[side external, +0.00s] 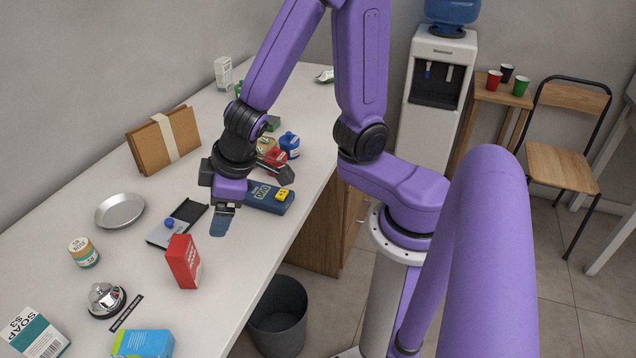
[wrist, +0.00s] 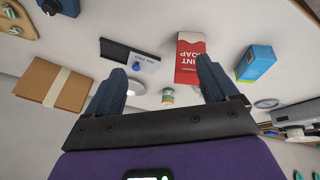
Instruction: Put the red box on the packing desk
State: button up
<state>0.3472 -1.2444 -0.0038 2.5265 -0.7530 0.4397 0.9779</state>
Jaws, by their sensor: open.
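The red box (side external: 184,262) stands upright on the white counter (side external: 130,265), near its front edge. In the wrist view the red box (wrist: 190,58), with white lettering, shows beyond the fingertips, close to the right finger. My gripper (side external: 224,216) is open and empty, above the counter, behind and to the right of the box. Its two blue fingers (wrist: 160,78) are spread wide in the wrist view, with nothing held between them. I cannot tell which surface is the packing desk; a white table partly shows at the right edge.
A card holder (side external: 178,222), metal dish (side external: 120,210), jar (side external: 84,252), bell (side external: 106,299) and blue box (side external: 144,344) surround the red box. A blue card reader (side external: 265,197) lies by my gripper. A bin (side external: 278,315) stands below the counter edge.

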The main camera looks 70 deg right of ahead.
jog(key=s+d+r+n+g, duration=0.2)
jog(key=s+d+n, duration=0.1)
jog(key=s, duration=0.5)
jog(key=s+d+r+n+g, duration=0.2)
jog(key=s+d+n, duration=0.1)
jog(key=s, duration=0.5)
jog(key=shift+s+d+r, duration=0.3)
jog(key=shift+s, duration=0.1)
